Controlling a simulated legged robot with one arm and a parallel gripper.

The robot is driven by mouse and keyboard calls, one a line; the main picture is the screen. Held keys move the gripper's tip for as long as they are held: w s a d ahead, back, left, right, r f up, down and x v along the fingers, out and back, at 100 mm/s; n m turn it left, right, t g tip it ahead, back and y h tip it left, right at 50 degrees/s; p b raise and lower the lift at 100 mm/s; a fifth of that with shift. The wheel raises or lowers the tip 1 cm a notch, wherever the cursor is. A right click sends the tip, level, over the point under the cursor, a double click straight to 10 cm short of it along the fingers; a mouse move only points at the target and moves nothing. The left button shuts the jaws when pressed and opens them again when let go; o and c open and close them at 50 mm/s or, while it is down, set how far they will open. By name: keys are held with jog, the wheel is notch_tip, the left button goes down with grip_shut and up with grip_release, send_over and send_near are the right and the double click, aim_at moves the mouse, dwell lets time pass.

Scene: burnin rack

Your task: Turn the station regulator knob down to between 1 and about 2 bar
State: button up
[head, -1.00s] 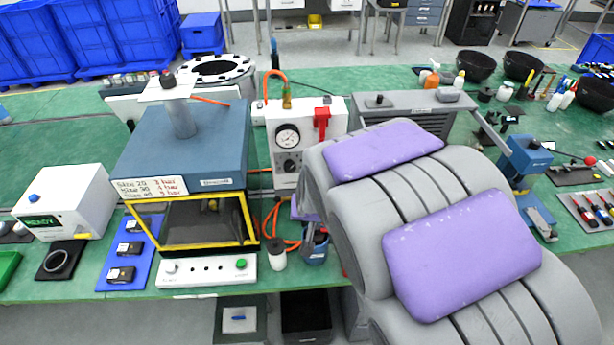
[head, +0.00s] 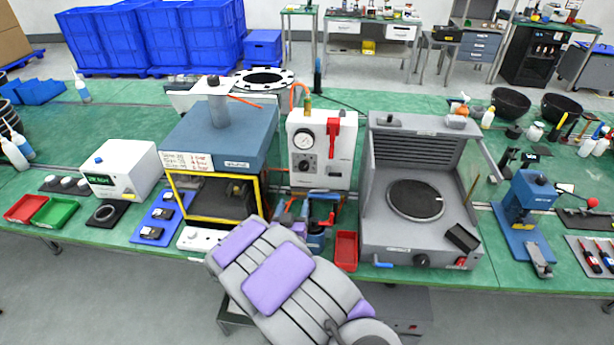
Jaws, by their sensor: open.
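The white regulator station (head: 343,170) stands upright on the green bench at the middle. Its round white gauge (head: 303,144) is on the upper left of the front; the needle is too small to read. The dark regulator knob (head: 305,166) is just below the gauge, clear of my arm in this view. A red lever (head: 333,135) is to the right of the gauge. My grey and purple arm fills the lower middle, below the station.
A blue press with a yellow-framed opening (head: 226,140) stands left of the station. A grey machine with a round plate (head: 378,225) stands to the right.

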jog(key=b, duration=0.3)
send_near(303, 168)
jog(key=w, duration=0.8)
jog(key=shift+d+f, duration=0.2)
jog(key=shift+f, duration=0.15)
jog(key=shift+w+r, duration=0.1)
jog(key=shift+w, duration=0.25)
jog(key=shift+c, duration=0.3)
jog(key=c, duration=1)
jog(key=shift+a+r, duration=0.1)
